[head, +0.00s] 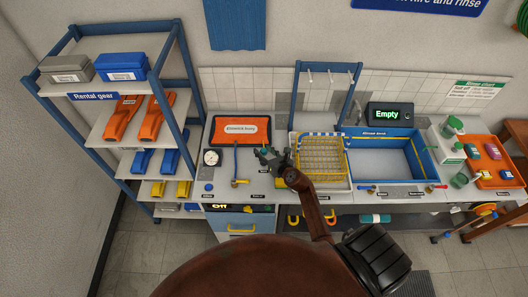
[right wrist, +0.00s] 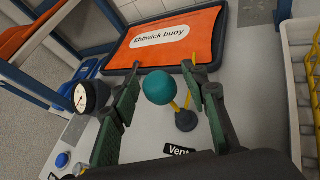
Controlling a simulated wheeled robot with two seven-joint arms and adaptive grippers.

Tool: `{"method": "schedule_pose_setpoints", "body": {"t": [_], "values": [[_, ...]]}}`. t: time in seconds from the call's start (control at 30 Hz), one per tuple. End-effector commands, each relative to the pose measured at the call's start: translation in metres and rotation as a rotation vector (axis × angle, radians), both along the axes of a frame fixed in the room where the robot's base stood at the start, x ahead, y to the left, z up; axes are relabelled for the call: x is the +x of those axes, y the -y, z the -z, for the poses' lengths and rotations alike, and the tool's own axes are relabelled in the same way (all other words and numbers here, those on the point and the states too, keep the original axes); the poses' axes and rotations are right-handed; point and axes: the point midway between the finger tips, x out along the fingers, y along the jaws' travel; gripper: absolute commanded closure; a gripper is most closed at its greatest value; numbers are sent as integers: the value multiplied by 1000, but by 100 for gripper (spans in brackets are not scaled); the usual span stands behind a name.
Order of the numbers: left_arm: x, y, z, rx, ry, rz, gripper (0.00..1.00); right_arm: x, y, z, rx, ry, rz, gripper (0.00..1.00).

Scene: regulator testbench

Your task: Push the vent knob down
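The vent knob (right wrist: 158,87) is a teal ball in the right wrist view, above the bench near a black "Vent" label (right wrist: 180,151). My right gripper (right wrist: 157,78) is open, with its two green-padded fingers on either side of the ball. I cannot tell whether either finger touches it. In the head view my right gripper (head: 268,157) is over the bench in front of the orange buoy panel and covers the knob. My left gripper is not in view.
The orange buoy panel (head: 241,129) lies behind the gripper. A round gauge (head: 211,157) and a blue button (head: 208,187) are to the left. A yellow wire basket (head: 322,155) and a blue rinse tank (head: 382,162) are to the right.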

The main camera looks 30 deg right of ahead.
Motion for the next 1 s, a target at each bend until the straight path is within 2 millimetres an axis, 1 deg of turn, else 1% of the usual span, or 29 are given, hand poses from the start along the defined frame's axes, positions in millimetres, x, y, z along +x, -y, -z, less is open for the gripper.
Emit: {"method": "schedule_pose_setpoints", "body": {"t": [0.03,0.07,0.57,0.87,1.0], "values": [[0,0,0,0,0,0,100,0,0,0,0,0,0,64],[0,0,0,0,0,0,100,0,0,0,0,0,0,66],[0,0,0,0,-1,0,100,0,0,0,0,0,1,100],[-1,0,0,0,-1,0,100,0,1,0,0,0,1,100],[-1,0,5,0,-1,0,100,-1,1,7,-2,0,1,100]]}}
